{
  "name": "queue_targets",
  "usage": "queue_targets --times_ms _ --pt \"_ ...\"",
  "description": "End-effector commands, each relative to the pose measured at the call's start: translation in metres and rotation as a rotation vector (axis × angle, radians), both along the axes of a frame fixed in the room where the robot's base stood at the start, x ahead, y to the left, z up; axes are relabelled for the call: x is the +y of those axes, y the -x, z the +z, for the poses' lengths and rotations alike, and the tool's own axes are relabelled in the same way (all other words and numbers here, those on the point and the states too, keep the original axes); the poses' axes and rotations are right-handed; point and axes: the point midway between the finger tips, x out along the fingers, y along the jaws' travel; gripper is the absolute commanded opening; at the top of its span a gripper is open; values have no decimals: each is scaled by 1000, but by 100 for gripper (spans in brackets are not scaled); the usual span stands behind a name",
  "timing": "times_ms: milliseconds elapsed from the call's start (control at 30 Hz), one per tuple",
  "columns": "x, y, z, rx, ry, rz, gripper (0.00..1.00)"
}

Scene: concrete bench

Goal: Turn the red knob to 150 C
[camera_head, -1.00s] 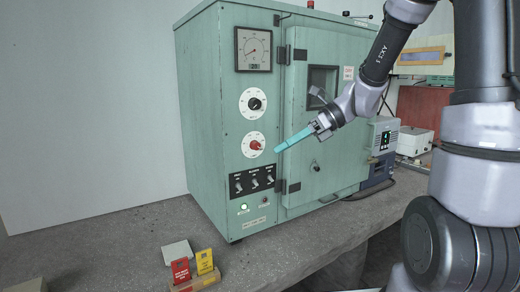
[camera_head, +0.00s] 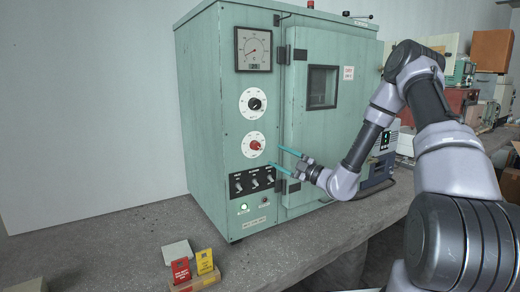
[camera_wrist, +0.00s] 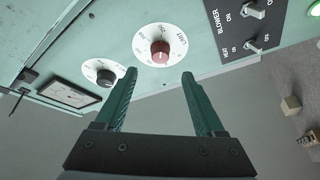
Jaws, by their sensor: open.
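The red knob (camera_head: 255,145) sits at the middle of a white round dial (camera_head: 247,153) on the front panel of a green oven cabinet (camera_head: 205,120). It also shows in the wrist view (camera_wrist: 160,50), ahead of and between the fingertips. No contact with the knob shows.
A black knob on a white dial (camera_head: 253,104) is above the red one, with a square gauge (camera_head: 253,49) higher up. A row of toggle switches (camera_head: 254,181) sits just below. The oven door (camera_head: 310,130) is at right. Red and yellow cards (camera_head: 205,261) stand on the bench.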

Motion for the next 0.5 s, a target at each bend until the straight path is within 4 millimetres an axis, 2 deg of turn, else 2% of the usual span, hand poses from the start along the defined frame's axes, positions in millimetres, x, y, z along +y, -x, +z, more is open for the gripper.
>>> queue_targets --times_ms 300,500 --pt "48 -35 15 -6 3 4 71" --pt "65 -49 19 -5 3 2 71"
